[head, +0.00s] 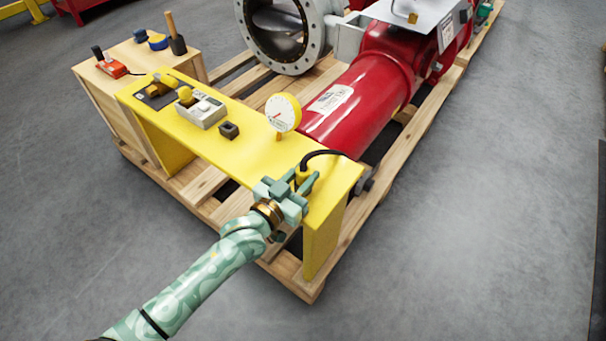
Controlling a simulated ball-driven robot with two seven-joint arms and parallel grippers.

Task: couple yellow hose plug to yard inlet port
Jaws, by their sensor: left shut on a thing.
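The yellow hose plug (302,174) stands near the right end of the yellow bench. A black hose (322,153) arches from its top toward the right. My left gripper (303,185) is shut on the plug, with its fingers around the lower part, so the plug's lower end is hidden. I cannot tell whether the plug touches the bench top or a fitting there. I cannot clearly identify the yard inlet port. A small dark block (228,130) sits on the bench to the left, and a dark round fitting (366,185) shows beyond the bench's right end. My right gripper is not in view.

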